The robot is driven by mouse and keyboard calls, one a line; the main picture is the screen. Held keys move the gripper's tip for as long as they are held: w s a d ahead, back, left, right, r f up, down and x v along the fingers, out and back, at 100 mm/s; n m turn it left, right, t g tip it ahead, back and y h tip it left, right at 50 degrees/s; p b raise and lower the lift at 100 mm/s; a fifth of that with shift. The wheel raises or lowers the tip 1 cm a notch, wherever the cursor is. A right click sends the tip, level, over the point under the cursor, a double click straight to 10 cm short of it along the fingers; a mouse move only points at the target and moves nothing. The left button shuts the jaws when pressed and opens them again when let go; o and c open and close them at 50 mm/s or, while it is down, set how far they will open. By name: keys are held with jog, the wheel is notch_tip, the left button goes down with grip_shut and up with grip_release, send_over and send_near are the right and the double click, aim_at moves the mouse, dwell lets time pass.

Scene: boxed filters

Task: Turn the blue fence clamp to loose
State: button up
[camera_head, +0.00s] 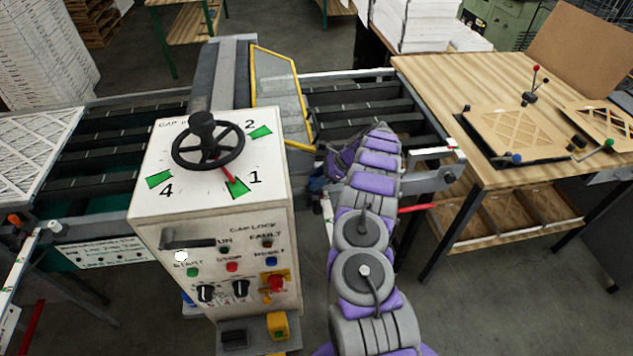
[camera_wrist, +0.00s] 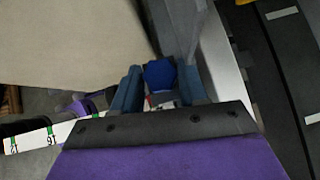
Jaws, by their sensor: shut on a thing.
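The blue fence clamp (camera_wrist: 160,74) shows in the wrist view as a rounded blue knob between the two fingers of my gripper (camera_wrist: 159,88). The fingers are shut on its sides. Its lower part is hidden by my gripper, and I cannot read its turn angle. In the head view my gripper (camera_head: 324,172) reaches down beside the right side of the white control cabinet, near the conveyor's edge. The clamp cannot be made out clearly there.
The white cabinet (camera_head: 210,200) with a black handwheel (camera_head: 208,148) and buttons stands left of my arm. A wooden table (camera_head: 470,100) with jigs is at right. A marked scale (camera_wrist: 50,135) shows at lower left in the wrist view.

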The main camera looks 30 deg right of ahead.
jog(key=shift+w+d+n+g+b, duration=0.1)
jog(key=shift+n+g+b, duration=0.2)
jog(key=shift+n+b, duration=0.15)
jog(key=shift+n+g, duration=0.3)
jog(key=shift+n, duration=0.05)
jog(key=shift+r, duration=0.1)
jog(key=o, duration=1.1)
jog(key=shift+c, duration=0.2)
jog(key=shift+r+m+t+p, duration=0.1)
jog(key=shift+m+t+p, duration=0.4)
jog(key=shift+m, duration=0.1)
